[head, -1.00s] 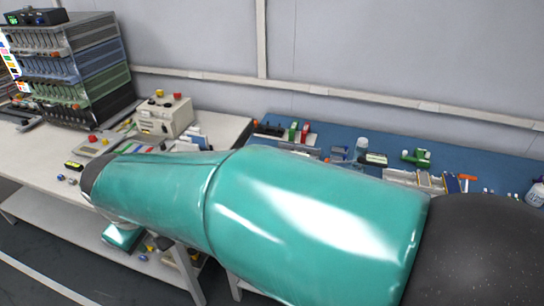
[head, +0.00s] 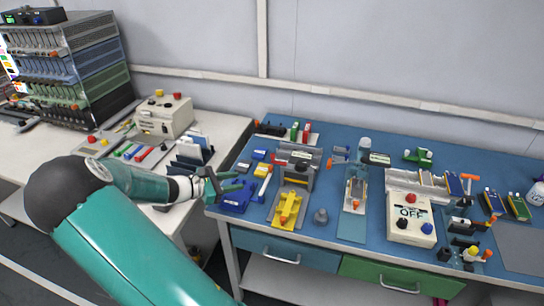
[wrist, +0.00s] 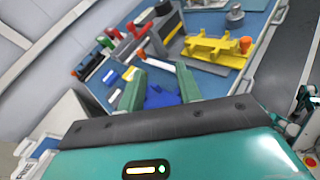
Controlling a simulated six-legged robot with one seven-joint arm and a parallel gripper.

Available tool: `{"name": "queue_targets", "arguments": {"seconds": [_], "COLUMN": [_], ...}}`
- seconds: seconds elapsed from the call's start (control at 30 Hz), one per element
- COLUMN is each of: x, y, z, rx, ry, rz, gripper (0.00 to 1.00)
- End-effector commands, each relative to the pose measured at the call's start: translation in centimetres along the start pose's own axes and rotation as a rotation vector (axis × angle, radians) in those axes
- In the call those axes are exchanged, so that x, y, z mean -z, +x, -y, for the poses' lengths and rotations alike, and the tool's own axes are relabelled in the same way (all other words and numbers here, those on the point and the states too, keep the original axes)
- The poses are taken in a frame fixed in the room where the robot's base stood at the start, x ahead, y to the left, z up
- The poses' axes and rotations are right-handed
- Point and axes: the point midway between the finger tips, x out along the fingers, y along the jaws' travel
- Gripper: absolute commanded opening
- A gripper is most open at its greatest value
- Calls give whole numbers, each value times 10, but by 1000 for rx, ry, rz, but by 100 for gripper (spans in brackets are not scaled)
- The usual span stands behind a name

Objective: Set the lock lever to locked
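My gripper (head: 222,184) is open and empty at the left end of the blue bench in the head view. In the wrist view its two green fingers (wrist: 160,84) stand apart, with a blue fixture (wrist: 161,98) beyond them. Several lever-like parts show, and I cannot tell surely which is the lock lever. A yellow fixture (head: 287,209) with an orange knob lies right of my gripper; it also shows in the wrist view (wrist: 213,50). A grey press-like station (head: 298,172) with a red handle (head: 280,162) stands behind it. Whether any lever is locked cannot be read.
A white control box (head: 409,225) marked OFF and a clear-topped fixture (head: 354,195) stand farther right. A beige instrument box (head: 163,115) and upright pouch cells (head: 191,150) are on the white bench at left. The blue bench's front edge is close to my gripper.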

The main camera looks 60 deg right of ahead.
Motion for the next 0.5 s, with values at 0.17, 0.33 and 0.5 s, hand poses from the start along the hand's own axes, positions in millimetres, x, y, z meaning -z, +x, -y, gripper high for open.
{"name": "queue_targets", "arguments": {"seconds": [0.17,0.33,0.5], "x": [-2,-4,-8], "y": [25,32,46], "z": [-25,-36,-39], "rx": [-69,-97,-96], "ry": [-152,-212,-215], "rz": [201,276,281], "gripper": [34,34,34]}}
